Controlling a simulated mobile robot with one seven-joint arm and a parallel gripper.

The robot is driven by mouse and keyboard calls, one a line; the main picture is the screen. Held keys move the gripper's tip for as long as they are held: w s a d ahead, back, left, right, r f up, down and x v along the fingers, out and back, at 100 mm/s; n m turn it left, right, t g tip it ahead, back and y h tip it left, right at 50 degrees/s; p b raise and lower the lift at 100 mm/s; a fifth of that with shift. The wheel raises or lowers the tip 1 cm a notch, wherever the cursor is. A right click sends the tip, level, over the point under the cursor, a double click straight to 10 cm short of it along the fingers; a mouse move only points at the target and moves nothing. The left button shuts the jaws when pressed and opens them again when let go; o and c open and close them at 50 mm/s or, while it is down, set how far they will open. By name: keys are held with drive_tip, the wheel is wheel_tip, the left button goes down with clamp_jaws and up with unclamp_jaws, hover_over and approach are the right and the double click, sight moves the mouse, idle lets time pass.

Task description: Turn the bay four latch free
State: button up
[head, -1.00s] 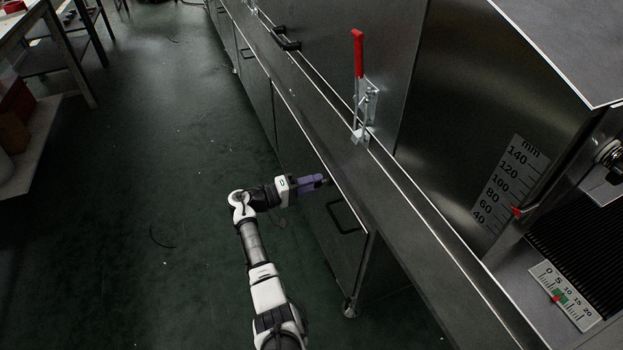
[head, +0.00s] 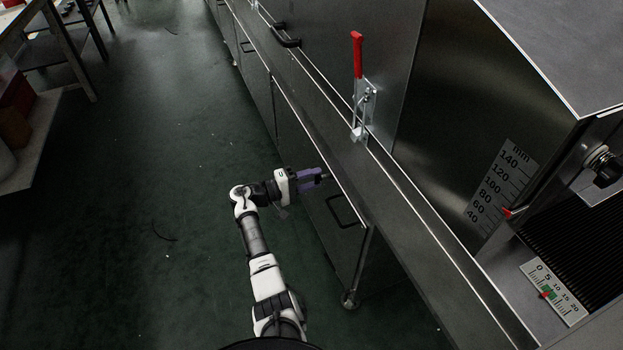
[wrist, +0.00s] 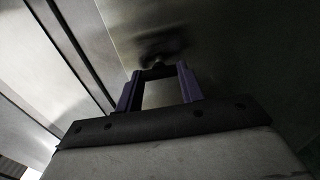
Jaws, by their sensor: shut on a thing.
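A small dark latch (wrist: 160,46) sits on the grey panel in the wrist view, its outline blurred by shadow. My gripper (wrist: 158,70) has its purple fingertips shut on the latch. In the head view my gripper (head: 325,175) reaches from the left to the upper part of a lower cabinet door (head: 310,195), and the fingers mostly hide the latch. No bay number is readable, and I cannot tell how far the latch is turned.
A black door handle (head: 346,211) is just below right of the gripper. A long metal ledge (head: 400,215) runs above the doors, with a red-handled toggle clamp (head: 358,90) on it. Open green floor (head: 150,200) lies left; a bench (head: 30,140) stands at the far left.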

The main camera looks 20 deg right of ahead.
drive_tip(key=o, duration=1)
drive_tip(key=a, duration=1.3)
drive_tip(key=shift+s+a+b, duration=0.25)
drive_tip(key=shift+a+b, duration=0.05)
drive_tip(key=shift+a, duration=0.1)
